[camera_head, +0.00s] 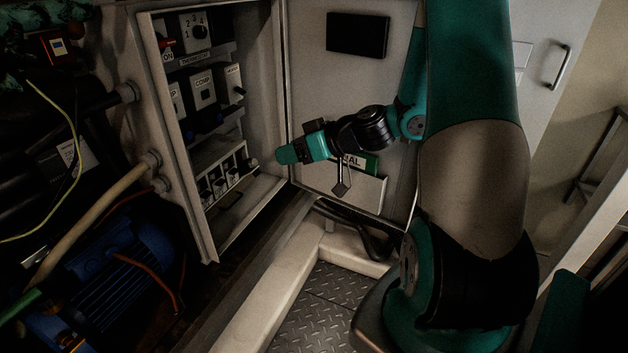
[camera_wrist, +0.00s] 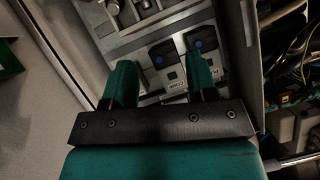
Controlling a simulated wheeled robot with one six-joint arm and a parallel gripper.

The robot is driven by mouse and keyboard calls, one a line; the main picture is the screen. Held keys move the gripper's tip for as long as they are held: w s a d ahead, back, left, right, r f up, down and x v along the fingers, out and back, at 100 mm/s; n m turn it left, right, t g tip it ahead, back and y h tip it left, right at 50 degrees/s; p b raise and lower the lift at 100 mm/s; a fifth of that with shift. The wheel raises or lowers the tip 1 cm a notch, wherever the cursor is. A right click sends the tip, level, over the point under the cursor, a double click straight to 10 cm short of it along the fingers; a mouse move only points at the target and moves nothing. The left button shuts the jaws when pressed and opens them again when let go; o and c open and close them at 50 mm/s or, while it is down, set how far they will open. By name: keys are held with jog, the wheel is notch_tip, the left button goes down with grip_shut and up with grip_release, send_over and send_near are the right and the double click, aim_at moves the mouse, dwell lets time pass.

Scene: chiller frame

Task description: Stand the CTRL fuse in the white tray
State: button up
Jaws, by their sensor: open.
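My gripper (camera_head: 287,155) is in front of the open cabinet (camera_head: 229,240), near its right side. In the wrist view my gripper (camera_wrist: 161,68) has its two green fingers wide apart with nothing held between them. A row of fuse holders (camera_head: 226,179) sits low in the cabinet, to the left of the gripper. The labels there are too small to read, so I cannot tell which is the CTRL fuse. I cannot make out a white tray for certain in either view.
Switch modules (camera_head: 203,90) fill the cabinet's upper rows; the wrist view shows a COMP module (camera_wrist: 172,78) beyond the fingers. The open door (camera_head: 312,95) carries a pale pocket (camera_head: 368,192) with a green manual (camera_head: 371,163). A blue motor (camera_head: 118,275) and hoses are at left.

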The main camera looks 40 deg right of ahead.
jog(key=d+f+m+t+h, duration=0.1)
jog(key=d+f+h, duration=0.15)
jog(key=d, duration=0.25)
send_near(255, 162)
jog(key=shift+t+y, duration=0.3)
jog(key=shift+y, duration=0.05)
jog(key=x, duration=0.8)
jog(key=shift+w+d+f, duration=0.15)
jog(key=shift+f, duration=0.3)
grip_shut()
jog(key=shift+w+r+v, duration=0.1)
jog(key=shift+r+v, duration=0.1)
jog(key=shift+v, duration=0.7)
jog(key=shift+w+r+v, duration=0.1)
jog(key=shift+r+v, duration=0.1)
jog(key=shift+v, duration=0.7)
jog(key=shift+w+r+v, duration=0.1)
jog(key=shift+r+v, duration=0.1)
jog(key=shift+v, duration=0.7)
